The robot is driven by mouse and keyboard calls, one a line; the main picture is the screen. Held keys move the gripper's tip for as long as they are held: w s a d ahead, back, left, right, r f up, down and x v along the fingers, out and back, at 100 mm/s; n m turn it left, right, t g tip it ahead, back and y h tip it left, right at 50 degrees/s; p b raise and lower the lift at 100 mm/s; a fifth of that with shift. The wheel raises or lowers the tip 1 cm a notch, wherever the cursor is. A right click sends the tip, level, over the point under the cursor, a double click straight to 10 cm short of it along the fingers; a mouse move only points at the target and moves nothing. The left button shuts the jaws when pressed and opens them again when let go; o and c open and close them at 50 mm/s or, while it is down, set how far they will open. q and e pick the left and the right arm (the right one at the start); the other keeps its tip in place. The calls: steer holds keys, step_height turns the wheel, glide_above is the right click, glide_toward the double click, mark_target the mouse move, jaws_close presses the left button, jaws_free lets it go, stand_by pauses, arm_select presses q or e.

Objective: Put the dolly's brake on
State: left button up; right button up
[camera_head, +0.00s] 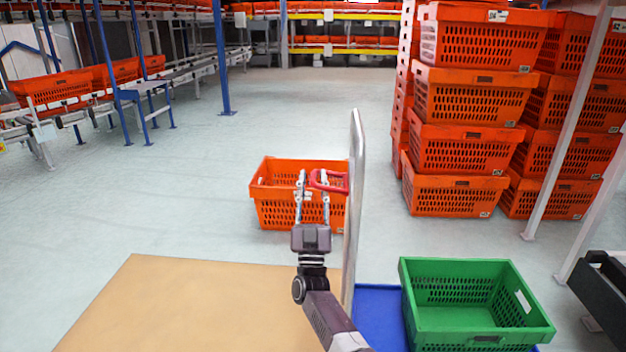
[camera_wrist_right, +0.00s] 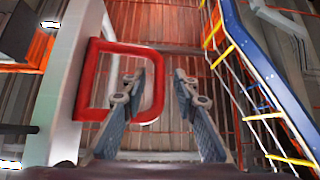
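A red loop-shaped handle (camera_head: 330,180) sits beside the tall grey metal post (camera_head: 355,200), which rises by a blue platform (camera_head: 378,315), seemingly the dolly. In the right wrist view, the red handle (camera_wrist_right: 94,80) stands out from a pale post (camera_wrist_right: 62,85) at the left. My right gripper (camera_head: 312,177) is open, with its fingers apart, at the handle. My left gripper is out of view.
An orange tote (camera_head: 275,212) stands on the floor behind the gripper. A tan surface (camera_head: 190,305) fills the front left. Stacked orange totes (camera_head: 460,150) stand at right.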

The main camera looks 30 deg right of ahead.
steer(key=v, duration=1.1)
steer(key=shift+a+f, duration=0.1)
